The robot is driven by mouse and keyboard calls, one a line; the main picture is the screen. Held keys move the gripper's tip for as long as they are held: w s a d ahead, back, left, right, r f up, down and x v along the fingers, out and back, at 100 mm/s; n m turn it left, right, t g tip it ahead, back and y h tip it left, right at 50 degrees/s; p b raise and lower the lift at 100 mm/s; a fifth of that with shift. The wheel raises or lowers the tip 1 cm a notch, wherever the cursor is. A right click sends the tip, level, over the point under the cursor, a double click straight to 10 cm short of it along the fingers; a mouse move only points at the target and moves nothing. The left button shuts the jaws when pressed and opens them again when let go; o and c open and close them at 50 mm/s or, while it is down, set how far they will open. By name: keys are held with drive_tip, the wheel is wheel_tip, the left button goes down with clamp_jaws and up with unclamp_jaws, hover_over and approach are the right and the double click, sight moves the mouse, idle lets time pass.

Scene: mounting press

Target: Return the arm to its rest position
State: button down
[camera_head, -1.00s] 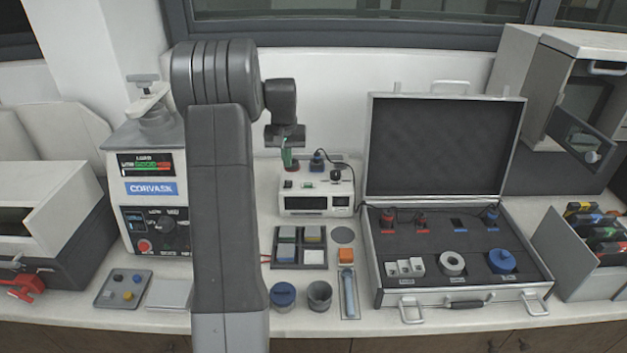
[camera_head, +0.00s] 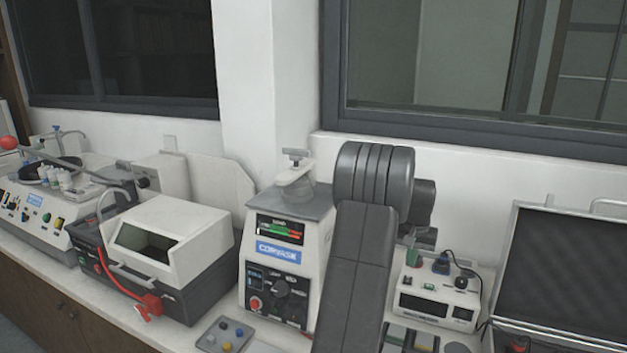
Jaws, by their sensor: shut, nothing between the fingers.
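My arm (camera_head: 360,265) rises through the right middle of the head view and bends over at a dark ribbed joint. My gripper (camera_head: 422,240) is small and dark at its end, partly hidden behind my arm. It is shut and holds nothing. The gap between gripper and plugs is hard to judge.
The white mounting press (camera_head: 276,255) with a blue label stands left of my arm. Farther left are a dark-based machine with a white hood (camera_head: 170,225) and a polisher-like machine (camera_head: 40,210). An open case (camera_head: 560,265) is at the right, partly cut off.

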sight(409, 277)
wheel_tip(409, 277, down, 4)
drive_tip(key=shift+f+b, duration=0.1)
drive_tip(key=shift+b, duration=1.1)
drive_tip(key=shift+r, duration=0.2)
drive_tip(key=shift+r, duration=0.15)
